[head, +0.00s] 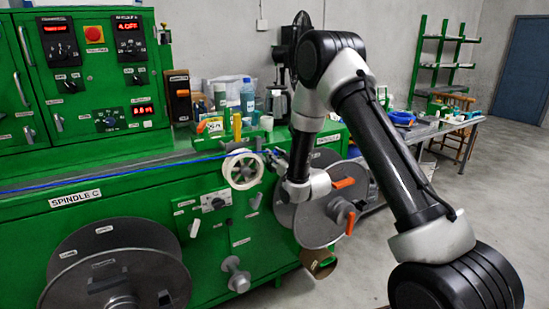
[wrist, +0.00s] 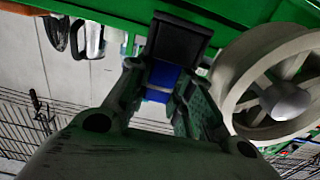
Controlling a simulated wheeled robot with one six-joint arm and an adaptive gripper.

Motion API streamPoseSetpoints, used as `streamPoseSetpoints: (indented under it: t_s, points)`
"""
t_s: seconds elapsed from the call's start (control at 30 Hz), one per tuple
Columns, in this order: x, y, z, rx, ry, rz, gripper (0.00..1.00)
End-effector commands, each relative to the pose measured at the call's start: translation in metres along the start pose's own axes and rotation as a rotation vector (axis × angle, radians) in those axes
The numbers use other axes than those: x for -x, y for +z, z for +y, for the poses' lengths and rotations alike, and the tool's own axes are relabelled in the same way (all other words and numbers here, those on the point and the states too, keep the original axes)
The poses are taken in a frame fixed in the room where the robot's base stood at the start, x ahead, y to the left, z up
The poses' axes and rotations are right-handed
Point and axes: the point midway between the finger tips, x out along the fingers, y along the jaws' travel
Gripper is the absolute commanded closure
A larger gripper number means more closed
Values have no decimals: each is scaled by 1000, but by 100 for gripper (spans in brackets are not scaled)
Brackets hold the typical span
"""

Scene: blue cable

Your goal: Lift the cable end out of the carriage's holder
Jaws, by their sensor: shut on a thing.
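The blue cable (head: 120,172) runs along the front of the green machine in the head view, rising to the right toward my gripper (head: 277,158). In the wrist view my gripper (wrist: 162,92) is shut on the blue cable end (wrist: 162,78), which shows between the two fingers. A black block (wrist: 178,40), seemingly the carriage's holder, stands right beyond the fingertips. It overlaps the cable end in the picture, and I cannot tell whether the end still sits in it. In the head view the holder is small and partly hidden by my arm.
A pale spoked wheel (head: 243,170) stands close beside my gripper; it also fills the right of the wrist view (wrist: 228,82). Large grey reels (head: 120,262) hang on the green machine (head: 150,200). Bottles (head: 247,98) and containers stand behind. Open floor lies at right.

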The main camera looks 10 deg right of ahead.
Motion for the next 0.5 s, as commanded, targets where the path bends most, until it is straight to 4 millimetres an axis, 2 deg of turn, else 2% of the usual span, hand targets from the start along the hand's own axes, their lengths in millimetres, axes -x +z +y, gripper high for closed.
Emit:
streamPoseSetpoints:
  t_s: [0.5]
  points:
    - [0,-7,0,0,0,2,100]
